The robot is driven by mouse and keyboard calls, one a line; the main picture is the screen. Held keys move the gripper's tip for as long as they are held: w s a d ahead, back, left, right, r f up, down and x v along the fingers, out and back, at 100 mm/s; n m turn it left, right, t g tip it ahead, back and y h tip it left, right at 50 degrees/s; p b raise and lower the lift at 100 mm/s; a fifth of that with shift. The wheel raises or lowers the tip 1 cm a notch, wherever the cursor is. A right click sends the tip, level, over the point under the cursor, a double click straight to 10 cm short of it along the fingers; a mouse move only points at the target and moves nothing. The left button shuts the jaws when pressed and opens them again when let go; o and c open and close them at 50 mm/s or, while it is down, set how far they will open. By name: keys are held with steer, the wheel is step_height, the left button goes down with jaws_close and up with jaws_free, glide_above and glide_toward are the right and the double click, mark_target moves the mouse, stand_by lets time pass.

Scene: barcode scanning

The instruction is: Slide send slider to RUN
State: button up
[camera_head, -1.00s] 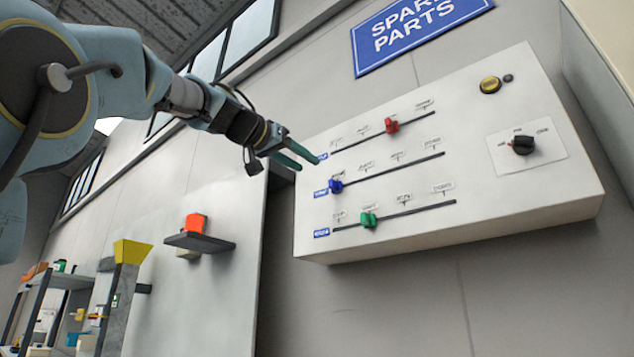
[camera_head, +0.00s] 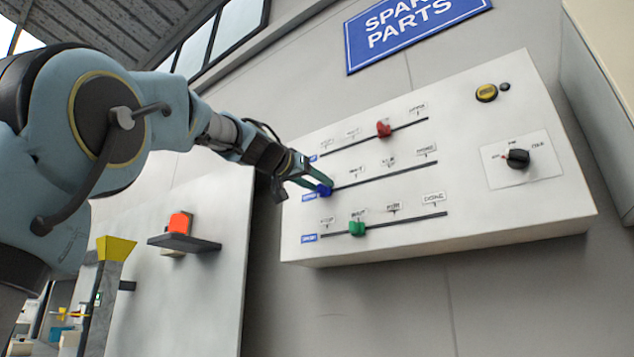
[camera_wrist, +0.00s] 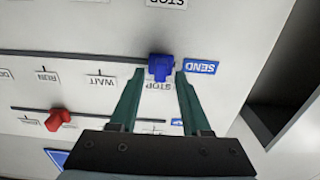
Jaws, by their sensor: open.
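The blue slider knob (camera_head: 323,191) sits at the left end of the middle track on the white panel. In the wrist view the blue knob (camera_wrist: 161,67) is beside the SEND label (camera_wrist: 200,66), at the STOP mark. The RUN mark (camera_wrist: 48,77) is further along the same track, past WAIT (camera_wrist: 100,81). My gripper (camera_head: 318,184) is at the blue knob. In the wrist view its two green fingers (camera_wrist: 158,84) are open, with the tips on either side of the knob's lower part. I cannot tell whether they touch it.
A red knob (camera_head: 383,129) is on the upper track and a green knob (camera_head: 357,228) on the lower track. A black rotary knob (camera_head: 517,158) and yellow button (camera_head: 486,93) are at the panel's right. A small shelf (camera_head: 184,243) holds an orange item.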

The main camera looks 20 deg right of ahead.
jaws_close()
stand_by(1.3)
